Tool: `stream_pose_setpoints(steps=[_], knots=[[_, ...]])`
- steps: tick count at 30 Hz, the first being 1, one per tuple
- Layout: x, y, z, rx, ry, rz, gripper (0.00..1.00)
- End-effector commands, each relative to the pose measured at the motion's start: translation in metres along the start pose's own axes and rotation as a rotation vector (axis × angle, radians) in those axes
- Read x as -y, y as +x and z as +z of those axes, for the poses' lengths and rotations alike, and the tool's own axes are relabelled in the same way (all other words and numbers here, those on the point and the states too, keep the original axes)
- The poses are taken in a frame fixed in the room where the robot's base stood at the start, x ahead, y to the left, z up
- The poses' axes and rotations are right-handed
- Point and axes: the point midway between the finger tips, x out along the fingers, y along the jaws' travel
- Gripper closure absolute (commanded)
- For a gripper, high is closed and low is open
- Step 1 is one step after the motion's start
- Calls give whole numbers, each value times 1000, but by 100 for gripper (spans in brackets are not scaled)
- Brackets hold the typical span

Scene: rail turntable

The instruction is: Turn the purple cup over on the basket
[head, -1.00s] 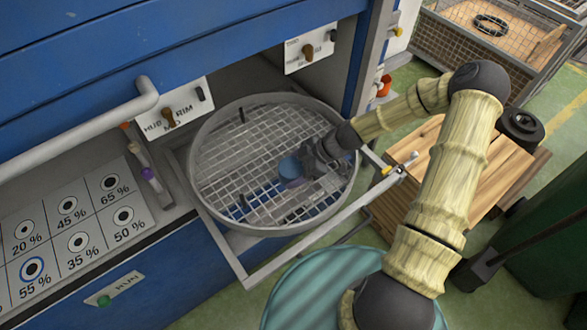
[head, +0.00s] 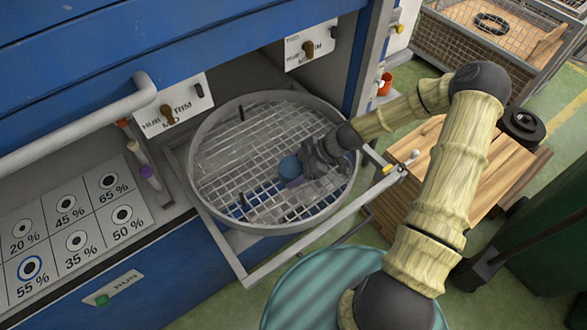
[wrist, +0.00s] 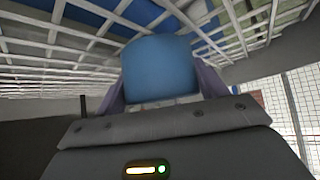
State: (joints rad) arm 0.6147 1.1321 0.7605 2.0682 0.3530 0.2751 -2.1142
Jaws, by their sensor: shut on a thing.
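My gripper (head: 300,172) is shut on a small rounded cup that looks blue (head: 290,167), with a purplish tint at its lower edge. It is over the right-centre part of the round wire-mesh basket (head: 225,175). In the wrist view the blue cup (wrist: 160,68) sits between purplish fingers, with white mesh bars (wrist: 45,45) close beyond it. The cup's opening is hidden, so I cannot tell which way up it is. I also cannot tell whether it touches the mesh.
A grey rim rings the basket, with dark upright pins (head: 244,201) inside. The frame (head: 290,252) juts out from the blue cabinet (head: 60,45). A wooden crate (head: 440,185) stands right.

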Motion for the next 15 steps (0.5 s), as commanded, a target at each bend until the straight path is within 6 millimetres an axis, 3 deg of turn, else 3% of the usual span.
stream_pose_setpoints(steps=[4,5,8,15], knots=[[0,2,2,0,0,0,59],[0,1,1,0,0,0,23],[0,1,1,0,0,0,3],[0,1,1,0,0,0,3]])
